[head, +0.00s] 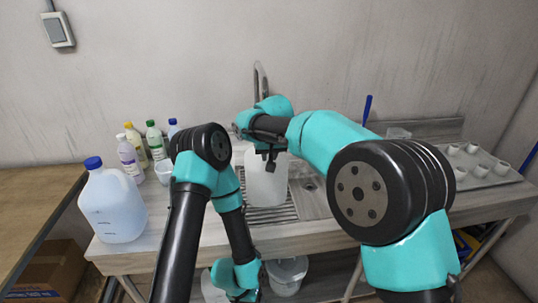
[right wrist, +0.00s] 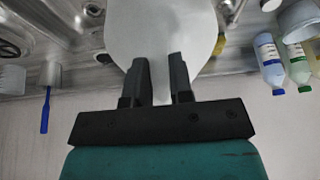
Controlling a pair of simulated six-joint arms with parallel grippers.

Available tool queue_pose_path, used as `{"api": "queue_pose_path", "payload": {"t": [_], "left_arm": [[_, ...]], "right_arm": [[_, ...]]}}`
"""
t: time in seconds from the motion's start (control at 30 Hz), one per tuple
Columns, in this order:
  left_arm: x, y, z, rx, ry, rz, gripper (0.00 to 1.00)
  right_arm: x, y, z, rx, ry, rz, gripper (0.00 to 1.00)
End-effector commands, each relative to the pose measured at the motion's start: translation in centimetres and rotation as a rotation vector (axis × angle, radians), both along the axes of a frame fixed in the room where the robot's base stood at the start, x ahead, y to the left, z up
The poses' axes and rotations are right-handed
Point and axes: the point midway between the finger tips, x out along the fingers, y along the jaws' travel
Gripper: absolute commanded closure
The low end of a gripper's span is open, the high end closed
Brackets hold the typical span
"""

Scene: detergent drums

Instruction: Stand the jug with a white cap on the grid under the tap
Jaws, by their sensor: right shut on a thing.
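A whitish translucent jug (head: 266,184) is upright over the metal grid (head: 284,213) at the sink, in front of the tap (head: 260,80). Its cap is hidden behind my right gripper, and I cannot tell whether its base touches the grid. My right gripper (head: 268,155) is shut on the top of this jug. In the right wrist view the two fingers (right wrist: 158,82) close around a narrow part of the pale jug (right wrist: 160,30). My left arm is bent down in front of the counter, and its jaws do not show.
A large jug with a blue cap (head: 113,205) stands at the counter's left end. Several small bottles (head: 155,141) and a white cup (head: 164,171) stand behind it. A tray with several white cups (head: 480,170) lies at right. A clear bucket (head: 287,274) is below the counter.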

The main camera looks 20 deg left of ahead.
Motion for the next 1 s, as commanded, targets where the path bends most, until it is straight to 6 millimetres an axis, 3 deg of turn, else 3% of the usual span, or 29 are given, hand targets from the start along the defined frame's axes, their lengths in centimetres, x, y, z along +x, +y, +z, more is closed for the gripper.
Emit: {"api": "queue_pose_path", "payload": {"t": [1.0], "left_arm": [[0.0, 0.0, 0.0, 0.0, 0.0, 0.0, 0.34]], "right_arm": [[0.0, -0.01, -0.75, 0.0, 0.0, 0.0, 1.0]]}}
